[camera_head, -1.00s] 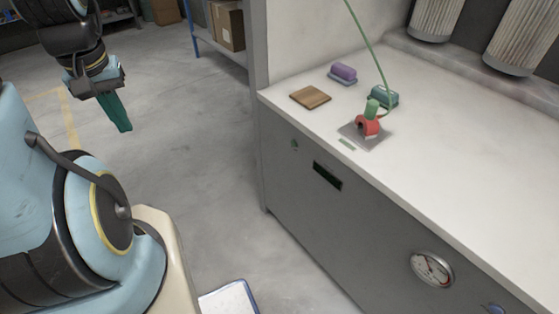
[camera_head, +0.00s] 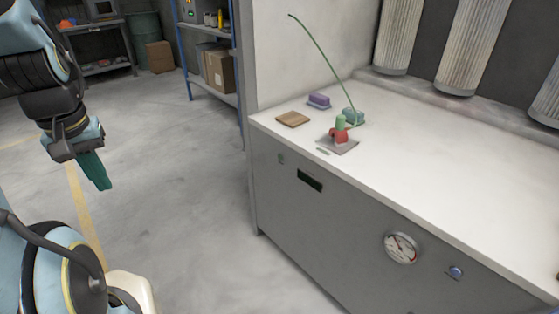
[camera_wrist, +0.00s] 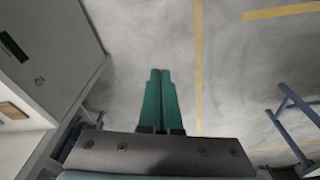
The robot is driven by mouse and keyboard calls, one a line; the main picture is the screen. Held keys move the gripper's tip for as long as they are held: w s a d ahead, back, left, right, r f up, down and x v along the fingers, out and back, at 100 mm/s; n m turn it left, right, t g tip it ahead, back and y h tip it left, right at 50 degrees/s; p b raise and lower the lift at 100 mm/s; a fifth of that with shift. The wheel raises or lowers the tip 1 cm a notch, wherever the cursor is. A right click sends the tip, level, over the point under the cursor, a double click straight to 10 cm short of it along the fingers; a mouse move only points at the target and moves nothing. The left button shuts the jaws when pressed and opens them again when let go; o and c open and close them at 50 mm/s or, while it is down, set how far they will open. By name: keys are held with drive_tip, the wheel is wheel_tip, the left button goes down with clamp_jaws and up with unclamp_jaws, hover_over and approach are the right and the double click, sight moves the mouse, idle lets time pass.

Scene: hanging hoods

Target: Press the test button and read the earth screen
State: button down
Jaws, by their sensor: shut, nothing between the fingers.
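A dark, blank-looking screen (camera_head: 310,181) is set in the grey front panel of the bench. A small green button-like part (camera_head: 281,159) sits to its upper left. In the wrist view, the screen (camera_wrist: 13,47) and the green part (camera_wrist: 40,80) show at the left. A blue round button (camera_head: 456,271) is on the same panel, far to the right. I cannot tell from labels which one is the test button. My gripper (camera_head: 104,187) has green fingers, shut and empty. It hangs over open floor, well left of the panel, touching nothing; its fingers also show in the wrist view (camera_wrist: 160,72).
A round gauge (camera_head: 401,248) is on the panel. A blue-post shelf (camera_head: 240,95) stands behind. The floor left of the bench is clear.

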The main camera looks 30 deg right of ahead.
sight(280, 158)
drive_tip(key=w+d+f+m+t+h+b, duration=0.1)
drive_tip(key=w+d+f+t+h+b, duration=0.1)
drive_tip(key=w+d+f, duration=0.7)
drive_tip(key=w+d+f+m+t+h+b, duration=0.1)
drive_tip(key=w+d+f+t+h+b, duration=0.15)
drive_tip(key=w+d+f, duration=0.65)
drive_tip(key=d+f+n+t+h+b, duration=0.2)
drive_tip(key=d+f+n+t, duration=0.1)
drive_tip(key=d, duration=0.7)
drive_tip(key=d+f+n+t+h+b, duration=0.2)
drive_tip(key=d+f+t, duration=0.3)
drive_tip(key=d, duration=0.6)
wheel_tip(280, 158, down, 2)
drive_tip(key=shift+s+f+n+h+b, duration=0.2)
drive_tip(key=shift+s+n+h+b, duration=0.2)
drive_tip(key=shift+n, duration=0.3)
drive_tip(key=shift+d, duration=0.15)
drive_tip(key=w+d+b, duration=0.1)
drive_tip(key=d+b, duration=0.1)
drive_tip(key=d, duration=0.6)
drive_tip(key=shift+w+d+b, duration=0.3)
drive_tip(key=shift+w+b, duration=0.05)
